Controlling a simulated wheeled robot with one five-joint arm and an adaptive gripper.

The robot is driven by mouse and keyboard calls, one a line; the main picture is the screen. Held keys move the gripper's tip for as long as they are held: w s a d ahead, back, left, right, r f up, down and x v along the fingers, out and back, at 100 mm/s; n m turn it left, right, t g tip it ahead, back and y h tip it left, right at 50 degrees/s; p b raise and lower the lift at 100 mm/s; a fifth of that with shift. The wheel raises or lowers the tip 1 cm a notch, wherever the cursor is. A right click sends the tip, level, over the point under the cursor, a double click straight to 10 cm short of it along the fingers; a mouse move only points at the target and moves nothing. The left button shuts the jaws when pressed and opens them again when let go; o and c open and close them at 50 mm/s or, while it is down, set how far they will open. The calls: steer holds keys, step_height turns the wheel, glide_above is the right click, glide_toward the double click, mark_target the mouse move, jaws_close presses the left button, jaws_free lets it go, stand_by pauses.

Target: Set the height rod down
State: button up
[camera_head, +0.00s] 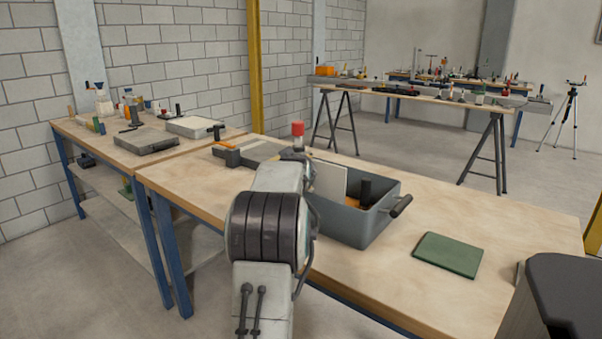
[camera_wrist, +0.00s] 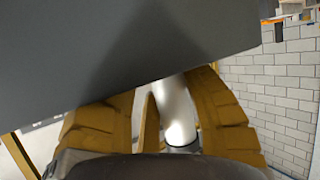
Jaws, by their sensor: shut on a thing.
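The height rod (camera_wrist: 178,112) shows in the wrist view as a pale, shiny cylinder with a dark ring at its lower end. My gripper (camera_wrist: 156,118) has its yellow fingers shut around it. In the head view, a red cap on a pale shaft (camera_head: 298,129) stands up just beyond the end of my arm, over the bench; it looks like the rod's top. My arm hides the fingers and the rod's lower part there, so I cannot tell whether the rod touches anything.
A grey bin (camera_head: 341,225) holding a white panel and a black-handled thing stands right of my arm on the wooden bench (camera_head: 520,225). A green pad (camera_head: 447,254) lies further right. A flat grey tray (camera_head: 262,149) lies behind my arm. A dark slab (camera_wrist: 110,60) fills much of the wrist view.

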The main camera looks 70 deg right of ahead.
steer(key=shift+f, duration=0.15)
steer(key=o, duration=1.2)
steer(key=shift+f, duration=0.3)
steer(key=shift+r, duration=0.1)
